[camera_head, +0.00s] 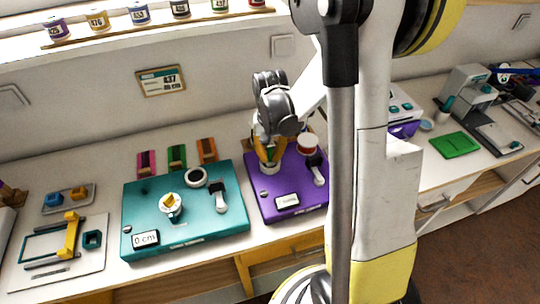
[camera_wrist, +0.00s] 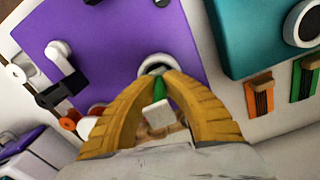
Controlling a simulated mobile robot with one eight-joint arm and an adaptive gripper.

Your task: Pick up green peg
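The green peg (camera_wrist: 161,92) stands between my gripper's yellow fingers in the wrist view. Its lower end is at a white ring holder (camera_wrist: 157,65) on the purple board (camera_wrist: 110,45). My gripper (camera_wrist: 165,78) has its fingertips drawn in close on both sides of the peg, with no clear gap. In the head view, my gripper (camera_head: 269,158) points down over the white holder (camera_head: 270,169) on the purple board (camera_head: 290,188). The fingers hide most of the peg there. I cannot tell whether the peg is lifted at all.
A teal board (camera_head: 150,205) with a white cup and a dark ring lies left of the purple board. A red-topped holder (camera_head: 307,144) and a lever (camera_head: 317,172) stand close right of my gripper.

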